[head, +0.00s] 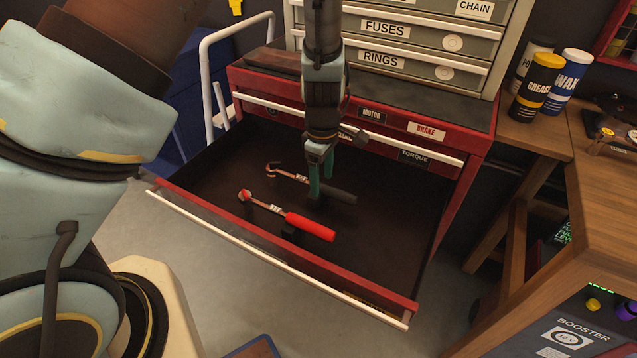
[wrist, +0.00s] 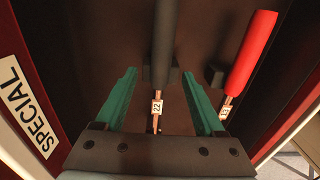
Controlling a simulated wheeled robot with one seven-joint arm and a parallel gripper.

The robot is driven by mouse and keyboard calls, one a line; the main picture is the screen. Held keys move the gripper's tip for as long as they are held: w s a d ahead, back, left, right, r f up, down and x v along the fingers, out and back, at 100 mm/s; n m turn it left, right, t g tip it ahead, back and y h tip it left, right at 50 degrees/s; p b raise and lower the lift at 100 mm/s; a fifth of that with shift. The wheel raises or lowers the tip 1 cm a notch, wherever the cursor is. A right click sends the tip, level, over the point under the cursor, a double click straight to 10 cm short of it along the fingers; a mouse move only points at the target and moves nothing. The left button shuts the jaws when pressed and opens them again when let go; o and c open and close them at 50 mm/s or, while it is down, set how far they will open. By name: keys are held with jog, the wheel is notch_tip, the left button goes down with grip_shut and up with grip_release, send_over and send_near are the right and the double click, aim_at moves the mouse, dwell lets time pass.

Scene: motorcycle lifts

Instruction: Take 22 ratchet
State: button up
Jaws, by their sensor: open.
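The 22 ratchet (head: 340,193) has a dark handle and a small metal head, and lies in the open drawer (head: 375,284). In the wrist view the ratchet (wrist: 163,45) carries a white "22" tag and runs between my fingers. My gripper (head: 320,188) points down into the drawer over this ratchet, and its green fingers are open. In the wrist view the gripper (wrist: 160,82) has one finger on each side of the ratchet, with gaps. I cannot tell how far the fingertips are above it.
A red-handled ratchet (head: 310,226) lies beside it, nearer the drawer front; its handle (wrist: 250,52) is right of my right finger. Small dark blocks sit by the handles. The red cabinet (head: 478,150) stands behind, the wooden bench (head: 600,190) at right. The rest of the drawer floor is clear.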

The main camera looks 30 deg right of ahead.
jog(key=shift+f, duration=0.75)
jog(key=shift+c, duration=0.2)
grip_shut()
dwell(0.6)
